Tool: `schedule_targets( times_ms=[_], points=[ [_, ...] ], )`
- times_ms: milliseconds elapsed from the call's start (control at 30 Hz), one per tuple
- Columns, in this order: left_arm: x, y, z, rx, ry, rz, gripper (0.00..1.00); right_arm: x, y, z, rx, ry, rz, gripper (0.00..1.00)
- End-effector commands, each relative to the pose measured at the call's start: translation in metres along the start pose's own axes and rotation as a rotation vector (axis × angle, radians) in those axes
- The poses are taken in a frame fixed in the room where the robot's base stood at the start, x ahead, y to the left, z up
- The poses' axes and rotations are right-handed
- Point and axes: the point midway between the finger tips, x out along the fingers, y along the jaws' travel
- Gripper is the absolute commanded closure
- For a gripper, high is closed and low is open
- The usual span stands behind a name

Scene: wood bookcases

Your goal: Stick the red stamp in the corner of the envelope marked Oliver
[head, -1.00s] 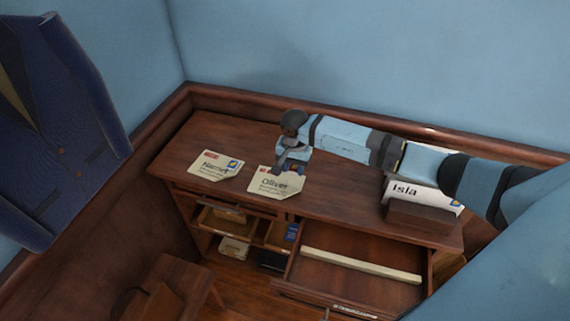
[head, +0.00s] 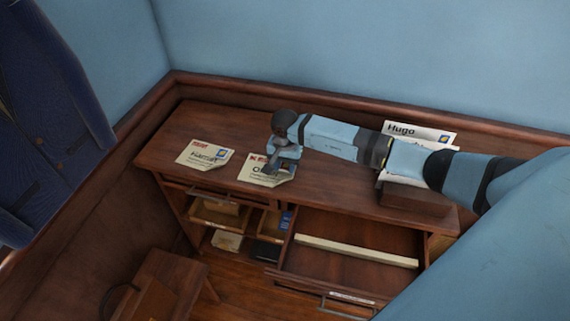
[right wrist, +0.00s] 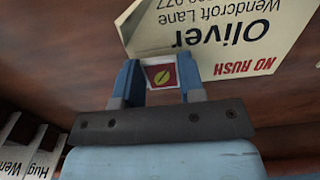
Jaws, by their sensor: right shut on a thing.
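My right gripper (head: 274,164) is over the right part of the envelope marked Oliver (head: 251,174) on the desk. In the right wrist view the two blue fingers of my right gripper (right wrist: 161,66) are shut on the red stamp (right wrist: 161,76), which has a white border and a yellow-green emblem. The Oliver envelope (right wrist: 285,45) lies just past the fingertips, upside down in that view, with "NO RUSH" in red at one corner. I cannot tell whether the stamp touches it. In the head view the gripper hides the stamp and part of the name. My left gripper is out of view.
A dark holder (head: 415,199) with envelopes, one marked Hugo (head: 414,131), stands at the right, partly behind my arm. An open drawer (head: 345,283) juts from the front. A chair (head: 160,287) stands at lower left.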

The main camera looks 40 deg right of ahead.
Motion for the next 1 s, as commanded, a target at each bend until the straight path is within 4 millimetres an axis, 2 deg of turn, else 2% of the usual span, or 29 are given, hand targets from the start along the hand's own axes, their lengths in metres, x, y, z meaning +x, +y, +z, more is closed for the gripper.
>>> schedule_targets(
  times_ms=[267, 300, 400, 600, 633, 700, 1000],
  points=[
    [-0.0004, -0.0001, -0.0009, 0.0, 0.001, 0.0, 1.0, -0.0005, 0.0001, -0.0001, 0.0, 0.0, 0.0, 0.85],
    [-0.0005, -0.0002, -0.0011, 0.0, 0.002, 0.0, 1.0, -0.0005, 0.0001, -0.0001, 0.0, 0.0, 0.0, 0.59],
    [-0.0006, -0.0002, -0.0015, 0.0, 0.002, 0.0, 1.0, -0.0005, 0.0002, -0.0001, 0.0, 0.0, 0.0, 0.36],
    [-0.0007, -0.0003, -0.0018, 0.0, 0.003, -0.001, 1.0, -0.0004, 0.0002, 0.0, 0.0, 0.0, 0.0, 0.34],
    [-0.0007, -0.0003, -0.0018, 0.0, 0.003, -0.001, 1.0, -0.0004, 0.0002, 0.0, 0.0, 0.0, 0.0, 0.29],
    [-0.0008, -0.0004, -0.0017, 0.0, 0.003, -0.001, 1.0, -0.0004, 0.0002, 0.0, 0.0, 0.0, 0.001, 0.13],
    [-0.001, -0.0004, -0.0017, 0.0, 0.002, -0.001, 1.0, -0.001, 0.0002, -0.0001, 0.0, 0.0, 0.0, 0.12]
  ],
)
